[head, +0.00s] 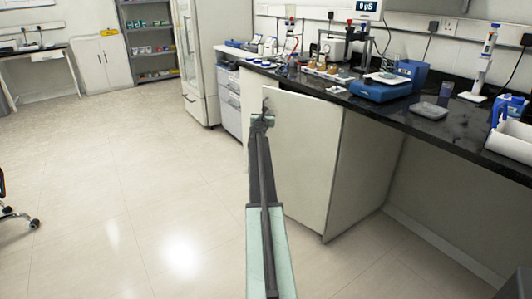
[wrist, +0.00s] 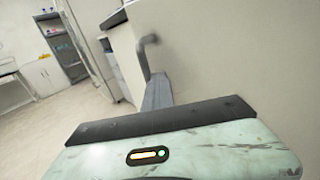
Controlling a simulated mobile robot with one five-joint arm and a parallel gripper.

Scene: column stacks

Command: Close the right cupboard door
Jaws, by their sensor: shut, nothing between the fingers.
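The pale cupboard door (head: 300,150) is the broad flat panel under the dark bench top in the head view. It fills the right of the wrist view (wrist: 225,60). How far it stands open, I cannot tell. A grey bent handle (wrist: 148,50) shows at its left side in the wrist view, and a small dark hook shape (head: 265,104) shows there in the head view. My gripper (head: 262,120) is shut and empty in front of the door's upper left part. In the wrist view its tip (wrist: 156,90) is close to the handle; whether they touch is unclear.
The black bench top (head: 440,128) above carries a blue balance (head: 380,88), bottles and other lab items. A drawer unit (head: 229,95) and a tall glass-fronted cabinet (head: 198,60) stand behind to the left.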

